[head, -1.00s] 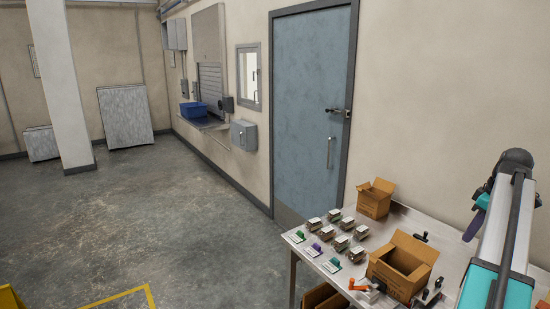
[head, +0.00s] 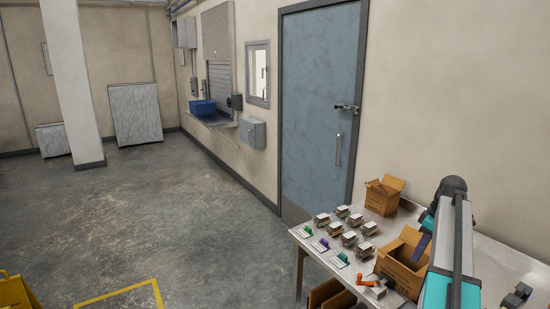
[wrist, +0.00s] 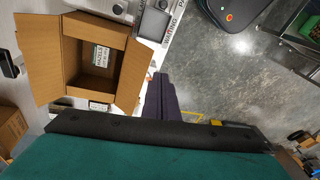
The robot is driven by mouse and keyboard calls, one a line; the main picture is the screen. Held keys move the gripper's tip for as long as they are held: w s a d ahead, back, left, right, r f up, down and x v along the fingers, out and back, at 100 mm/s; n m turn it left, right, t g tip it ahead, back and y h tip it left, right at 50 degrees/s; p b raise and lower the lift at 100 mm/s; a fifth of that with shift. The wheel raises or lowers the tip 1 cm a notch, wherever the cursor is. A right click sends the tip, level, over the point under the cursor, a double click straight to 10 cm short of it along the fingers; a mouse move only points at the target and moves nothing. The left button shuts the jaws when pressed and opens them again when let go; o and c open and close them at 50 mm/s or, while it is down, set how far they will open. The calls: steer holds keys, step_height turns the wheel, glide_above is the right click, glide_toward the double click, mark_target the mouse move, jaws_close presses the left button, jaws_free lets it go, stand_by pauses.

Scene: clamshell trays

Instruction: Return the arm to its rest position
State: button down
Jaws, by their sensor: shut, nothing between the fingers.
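My gripper shows in the wrist view (wrist: 160,78) as dark purple fingers, pressed together with nothing between them. In the head view its purple fingers (head: 423,243) hang below the arm, in front of the open cardboard box (head: 396,272). In the wrist view the open box (wrist: 40,60) lies to the left of the fingers, with a small labelled item (wrist: 101,56) inside. Several small clamshell trays (head: 350,238) stand in rows on the metal table (head: 494,262).
A second cardboard box (head: 382,198) stands at the table's back by the wall. An orange-handled tool (head: 368,279) lies near the front edge, and black clamps (head: 516,297) sit at the right. Labelled cards with green and purple pieces line the left edge.

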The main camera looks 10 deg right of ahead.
steer(key=w+a+f+n+g+y+b, duration=0.1)
steer(key=w+a+f+n+g+b, duration=0.15)
steer(key=a+f, duration=1.65)
steer(key=s+a+f+g+b, duration=0.1)
steer(key=s+a+f, duration=0.1)
steer(key=a+f, duration=0.6)
steer(key=s+a+f+g+b, duration=0.25)
steer(key=a+f, duration=0.25)
steer(key=f, duration=0.5)
steer(key=s+a+f+m+h+b, duration=0.1)
steer(key=s+a+f+m, duration=0.1)
steer(key=s+a+f, duration=0.2)
steer(key=s+a+f+m+h+b, duration=0.1)
steer(key=s+a+f+m, duration=0.2)
steer(key=s+f, duration=0.8)
steer(key=s+a+f+m+h+b, duration=0.1)
steer(key=s+a+f+m, duration=0.2)
steer(key=s+a+f, duration=0.4)
steer(key=s+f, duration=0.1)
steer(key=s, duration=0.4)
steer(key=shift+a+g, duration=0.25)
steer(key=shift+g, duration=0.05)
